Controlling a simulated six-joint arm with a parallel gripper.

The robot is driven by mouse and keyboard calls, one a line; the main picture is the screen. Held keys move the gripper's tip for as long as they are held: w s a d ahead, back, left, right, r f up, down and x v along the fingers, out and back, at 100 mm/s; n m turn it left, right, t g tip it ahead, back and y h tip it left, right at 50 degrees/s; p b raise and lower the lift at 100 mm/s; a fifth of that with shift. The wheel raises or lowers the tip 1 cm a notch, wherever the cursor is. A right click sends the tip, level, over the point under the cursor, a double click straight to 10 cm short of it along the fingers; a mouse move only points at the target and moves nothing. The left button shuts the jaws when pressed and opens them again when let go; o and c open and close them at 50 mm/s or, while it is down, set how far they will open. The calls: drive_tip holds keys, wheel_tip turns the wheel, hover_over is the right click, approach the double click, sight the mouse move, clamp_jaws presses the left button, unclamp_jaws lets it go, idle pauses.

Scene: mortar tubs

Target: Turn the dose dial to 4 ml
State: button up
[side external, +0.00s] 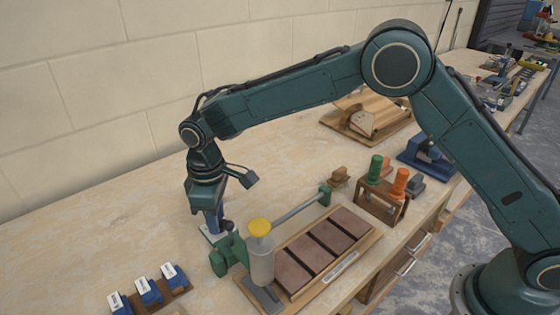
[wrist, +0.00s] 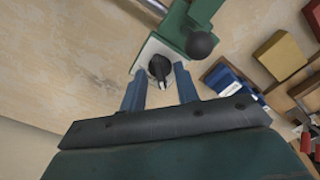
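The dose dial is a black knob (wrist: 160,68) on a white plate (wrist: 150,48) fixed to a green frame, upper middle in the wrist view. Its marks and setting are too small to read. My gripper (wrist: 158,82) points at it with two blue fingers apart, one on each side of the knob; I see no clear contact. In the side external view my gripper (side external: 213,222) is low over the plate (side external: 206,237), beside the green dispenser (side external: 228,254), and the knob is mostly hidden by the fingers.
A clear cylinder with a yellow cap (side external: 259,228) stands just right of my gripper. A wooden tray of brown slabs (side external: 320,250) lies beyond it. Blue labelled blocks (side external: 149,291) are at lower left. A black ball (wrist: 201,44) sits close to the dial.

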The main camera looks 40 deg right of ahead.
wheel_tip(320, 180, up, 14)
idle(0.7)
drive_tip(key=s+d+r+m+t, duration=0.1)
drive_tip(key=s+d+r+m, duration=0.1)
drive_tip(key=s+d+r, duration=0.55)
drive_tip(key=s+d+r+m+t, duration=0.25)
drive_tip(key=s+d, duration=0.25)
drive_tip(key=d, duration=0.6)
drive_tip(key=s+d+f+m+t, duration=0.1)
drive_tip(key=s+d, duration=0.3)
drive_tip(key=s, duration=0.5)
drive_tip(key=s+d+f+m+t, duration=0.1)
drive_tip(key=s+d+f+m, duration=0.2)
drive_tip(key=s, duration=0.6)
drive_tip(key=shift+d+f+m, duration=0.35)
drive_tip(key=shift+d+f, duration=0.1)
drive_tip(key=shift+d, duration=0.55)
